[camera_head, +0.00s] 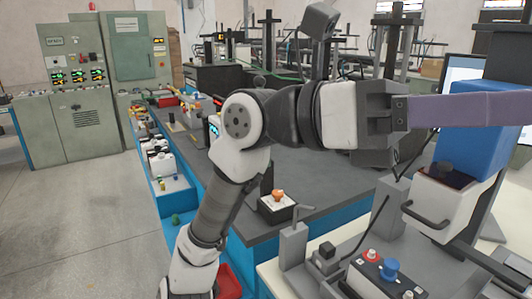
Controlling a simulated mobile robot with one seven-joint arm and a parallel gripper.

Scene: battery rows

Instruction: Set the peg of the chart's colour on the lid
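My arm reaches up from the lower left and bends to the right at the middle of the camera_head view. My gripper (470,108) is at its end, high on the right. A long flat purple piece runs from its dark body to the right edge. I cannot tell if this is a finger or a held thing, and the fingertips are not clear. I cannot make out the chart, the lid or a certain peg. A small orange piece (277,195) sits on a black and white box (277,207) below the arm.
A dark-topped bench (330,180) with blue sides runs behind my arm. A control box with red and blue knobs (390,269) stands at the lower right, near a blue and white machine (445,190). Green-grey cabinets (75,95) stand at the left. The floor (80,220) at left is clear.

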